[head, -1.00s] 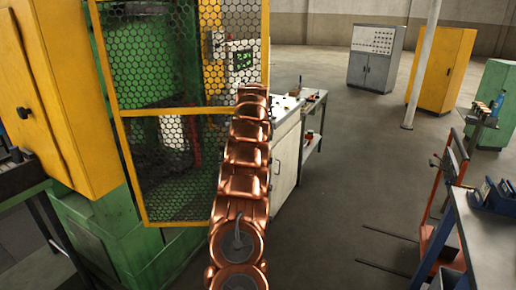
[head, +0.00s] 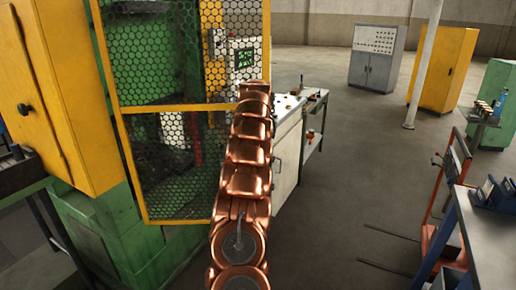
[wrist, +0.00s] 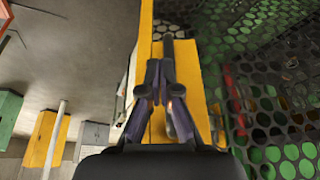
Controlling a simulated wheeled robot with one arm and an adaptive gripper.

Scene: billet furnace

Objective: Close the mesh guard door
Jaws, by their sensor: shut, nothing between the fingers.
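The mesh guard door (head: 160,110) has a yellow frame and dark hexagonal mesh, and stands in front of the green machine in the head view. Its mesh also fills the right side of the wrist view (wrist: 265,95). My copper-coloured arm hides part of the door's right edge in the head view, and my gripper is hidden there. In the wrist view my gripper (wrist: 160,68) is shut and empty, with its fingertips in front of a yellow frame bar (wrist: 146,32). I cannot tell whether the fingers touch it.
A white workbench (head: 288,150) stands just right of my arm. A yellow box (head: 62,100) is on the left. A red trolley (head: 440,225) and a blue bench (head: 490,240) are at the right. The floor (head: 350,180) between is mostly clear.

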